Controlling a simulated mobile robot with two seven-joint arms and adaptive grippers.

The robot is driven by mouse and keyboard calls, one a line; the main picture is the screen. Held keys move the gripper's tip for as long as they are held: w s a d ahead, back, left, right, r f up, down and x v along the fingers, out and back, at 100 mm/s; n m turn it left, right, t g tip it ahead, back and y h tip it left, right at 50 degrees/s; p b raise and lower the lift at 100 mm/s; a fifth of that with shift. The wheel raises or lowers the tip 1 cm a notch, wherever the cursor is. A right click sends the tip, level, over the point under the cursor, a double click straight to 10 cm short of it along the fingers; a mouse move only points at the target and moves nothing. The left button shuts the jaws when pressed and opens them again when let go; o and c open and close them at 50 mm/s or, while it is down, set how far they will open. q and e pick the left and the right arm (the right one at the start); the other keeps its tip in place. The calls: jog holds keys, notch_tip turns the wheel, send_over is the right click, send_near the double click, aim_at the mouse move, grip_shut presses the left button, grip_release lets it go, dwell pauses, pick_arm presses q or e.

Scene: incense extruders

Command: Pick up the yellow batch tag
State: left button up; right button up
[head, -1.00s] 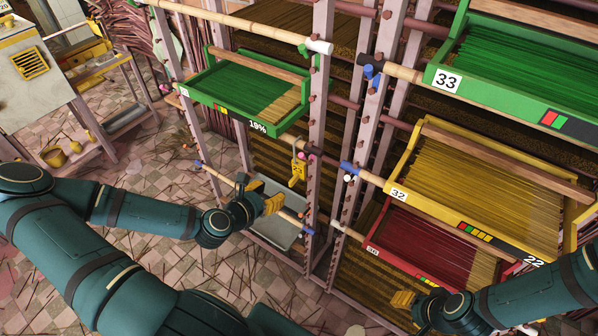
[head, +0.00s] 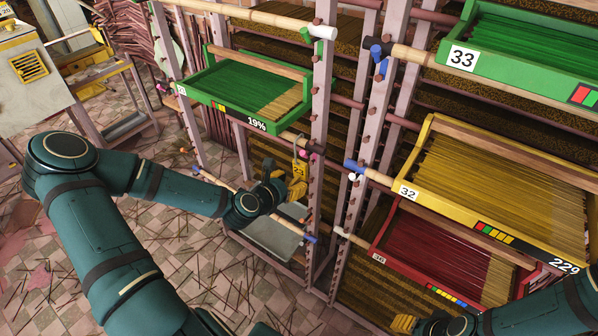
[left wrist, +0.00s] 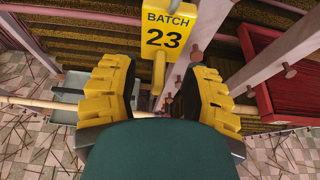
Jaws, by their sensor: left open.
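The yellow batch tag (head: 299,170) hangs at the rack post, below the green tray's right end. In the left wrist view it reads "BATCH 23" (left wrist: 168,30), and a narrow yellow stem runs down from its plate. My left gripper (head: 290,189) is open, just below and beside the tag in the head view. In the left wrist view its two yellow fingers (left wrist: 158,88) stand apart, with the lower end of the stem showing between them. I see no finger clearly touching it. My right gripper (head: 404,323) is partly cut off at the bottom edge; its opening is unclear.
A rack post (head: 322,110) stands close by the tag. A green tray (head: 225,113) sits above left. A yellow tray (head: 480,232) and a red tray (head: 410,275) are on the right. A bamboo pole (head: 270,220) passes near my left gripper, above a grey tray (head: 265,245).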

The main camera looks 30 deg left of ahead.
pick_arm(q)
jog(key=shift+x, duration=1.15)
pick_arm(e)
jog(key=shift+w+f, duration=0.1)
jog(key=shift+f, duration=0.2)
pick_arm(q)
grip_shut()
